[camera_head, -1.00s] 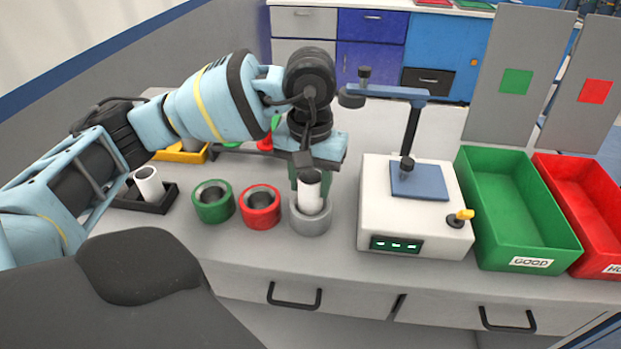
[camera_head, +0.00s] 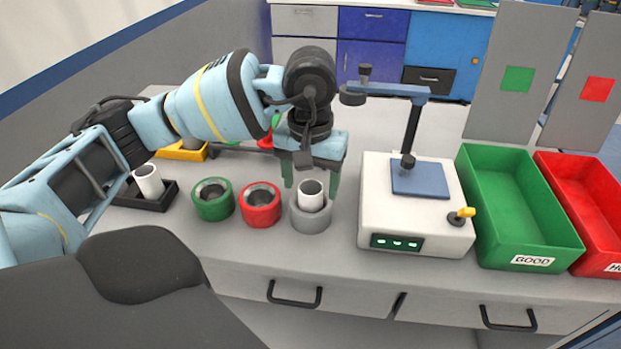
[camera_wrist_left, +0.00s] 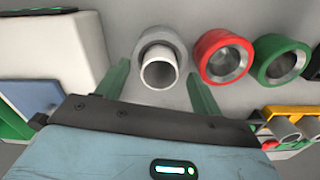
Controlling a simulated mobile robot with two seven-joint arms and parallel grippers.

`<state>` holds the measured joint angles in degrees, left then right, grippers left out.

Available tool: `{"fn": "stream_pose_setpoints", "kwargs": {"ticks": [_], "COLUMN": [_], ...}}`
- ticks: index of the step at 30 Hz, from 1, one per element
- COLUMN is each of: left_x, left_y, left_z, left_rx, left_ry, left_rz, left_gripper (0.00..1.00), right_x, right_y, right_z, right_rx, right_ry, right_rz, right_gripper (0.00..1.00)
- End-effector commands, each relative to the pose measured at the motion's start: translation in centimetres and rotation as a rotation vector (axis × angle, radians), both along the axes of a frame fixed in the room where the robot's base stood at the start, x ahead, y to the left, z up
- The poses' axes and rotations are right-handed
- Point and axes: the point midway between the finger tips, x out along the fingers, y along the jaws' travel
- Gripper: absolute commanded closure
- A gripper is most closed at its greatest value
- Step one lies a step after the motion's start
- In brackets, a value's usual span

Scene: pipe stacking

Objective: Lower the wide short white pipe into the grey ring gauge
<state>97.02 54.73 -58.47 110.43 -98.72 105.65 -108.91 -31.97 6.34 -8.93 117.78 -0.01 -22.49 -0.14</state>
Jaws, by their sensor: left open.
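The wide short white pipe (camera_head: 311,194) stands inside the grey ring gauge (camera_head: 310,219), its upper part showing above the rim. In the left wrist view the pipe (camera_wrist_left: 159,70) sits within the grey ring (camera_wrist_left: 168,36), and how deep it reaches is hidden. My left gripper (camera_head: 311,185) is open, with its green fingers on either side of the pipe and apart from it. The fingers (camera_wrist_left: 163,88) also show spread in the left wrist view. My right gripper is not in view.
A red ring (camera_head: 260,207) and a green ring (camera_head: 212,201) stand left of the grey one. Another white pipe (camera_head: 149,181) stands in a black tray (camera_head: 126,199). A white measuring station (camera_head: 416,233), a green bin (camera_head: 518,215) and a red bin (camera_head: 590,220) are at right.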

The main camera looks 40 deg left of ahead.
Motion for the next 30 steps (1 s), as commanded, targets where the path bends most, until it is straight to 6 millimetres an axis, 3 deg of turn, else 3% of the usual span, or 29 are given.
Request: {"fn": "stream_pose_setpoints", "kwargs": {"ticks": [5, 15, 21, 30], "left_x": [0.0, 0.1, 0.0, 0.0], "left_y": [0.0, -0.1, 0.0, 0.0], "left_z": [0.0, 5.2, 7.4, 7.8], "left_rx": [0.000, -0.001, 0.000, 0.000], "left_ry": [0.000, -0.005, -0.002, 0.001], "left_rz": [0.000, -0.001, 0.001, 0.000], "left_gripper": [0.33, 0.33, 0.33, 0.33], "right_x": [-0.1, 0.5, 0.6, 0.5], "right_y": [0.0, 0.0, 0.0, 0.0], "right_z": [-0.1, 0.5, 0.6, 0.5], "right_rx": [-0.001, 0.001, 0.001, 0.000], "right_ry": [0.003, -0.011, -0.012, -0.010], "right_rz": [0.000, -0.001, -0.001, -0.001], "right_gripper": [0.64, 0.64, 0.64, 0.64]}}
